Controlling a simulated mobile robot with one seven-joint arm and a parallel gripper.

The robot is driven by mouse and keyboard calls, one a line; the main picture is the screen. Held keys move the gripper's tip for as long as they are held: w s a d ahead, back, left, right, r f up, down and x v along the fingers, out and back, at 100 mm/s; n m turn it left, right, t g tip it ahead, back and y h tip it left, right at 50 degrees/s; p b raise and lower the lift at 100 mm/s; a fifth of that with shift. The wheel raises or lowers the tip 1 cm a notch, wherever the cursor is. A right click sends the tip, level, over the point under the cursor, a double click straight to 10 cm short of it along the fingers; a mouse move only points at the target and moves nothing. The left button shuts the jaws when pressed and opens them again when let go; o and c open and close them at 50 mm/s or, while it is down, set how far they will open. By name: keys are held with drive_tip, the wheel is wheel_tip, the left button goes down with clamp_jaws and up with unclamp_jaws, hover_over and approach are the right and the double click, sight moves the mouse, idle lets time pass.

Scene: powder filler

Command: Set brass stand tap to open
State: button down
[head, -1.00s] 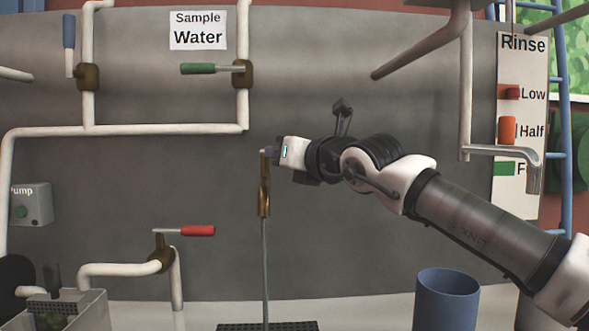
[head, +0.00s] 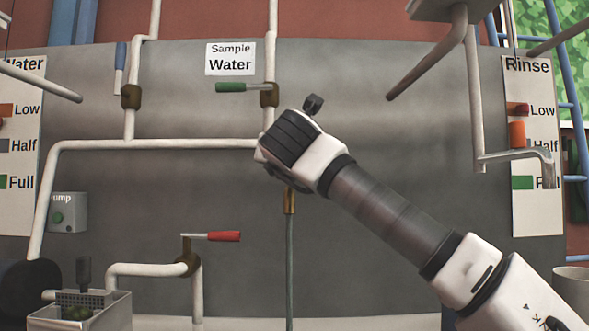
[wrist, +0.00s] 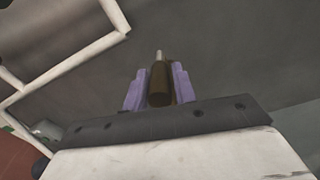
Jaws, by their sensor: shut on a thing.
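The brass stand tap (head: 290,201) tops a thin grey upright pipe in the middle of the head view. Its upper part and handle are hidden behind my wrist. In the wrist view, the purple fingers of my gripper (wrist: 157,88) stand on both sides of a dark brass part of the tap (wrist: 159,82), with a short pale tip beyond it. My gripper is shut on the tap. The head view does not show the fingers, and I cannot tell the handle's angle.
A red-handled tap (head: 222,236) is low to the left. A green-handled tap (head: 235,87) is above, under the Sample Water sign (head: 230,59). A pump box (head: 68,212) is at left, a Rinse panel (head: 533,145) at right. White pipes run along the grey wall.

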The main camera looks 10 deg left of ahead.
drive_tip(key=shift+a, duration=0.15)
idle(0.3)
drive_tip(key=c, duration=1.1)
unclamp_jaws()
drive_tip(key=s, duration=0.4)
drive_tip(key=s+d+b, duration=0.1)
drive_tip(key=s, duration=0.8)
drive_tip(key=shift+s+d, duration=0.35)
drive_tip(key=shift+d, duration=0.05)
